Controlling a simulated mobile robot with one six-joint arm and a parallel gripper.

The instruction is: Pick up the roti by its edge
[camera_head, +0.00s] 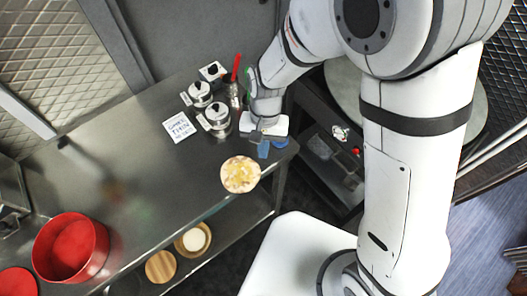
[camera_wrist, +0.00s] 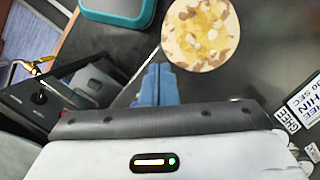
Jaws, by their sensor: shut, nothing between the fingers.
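The roti (camera_head: 240,174) is a pale round flatbread with yellow and brown patches. It lies flat on the dark metal counter near its front edge. In the wrist view the roti (camera_wrist: 201,34) is at the top, just beyond the fingertips. My gripper (camera_head: 263,150) has blue fingers and is over the counter, a little above and right of the roti in the head view. In the wrist view my gripper (camera_wrist: 157,68) has its fingers together with nothing between them. A gap shows between the fingertips and the roti there.
Steel pots (camera_head: 217,116) and a red-handled item (camera_head: 237,68) stand behind the gripper. A white sign (camera_head: 179,127) lies left of them. A blue-rimmed container (camera_wrist: 119,10) is left of the roti in the wrist view. A red pot (camera_head: 70,247) is far left; the counter between is mostly clear.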

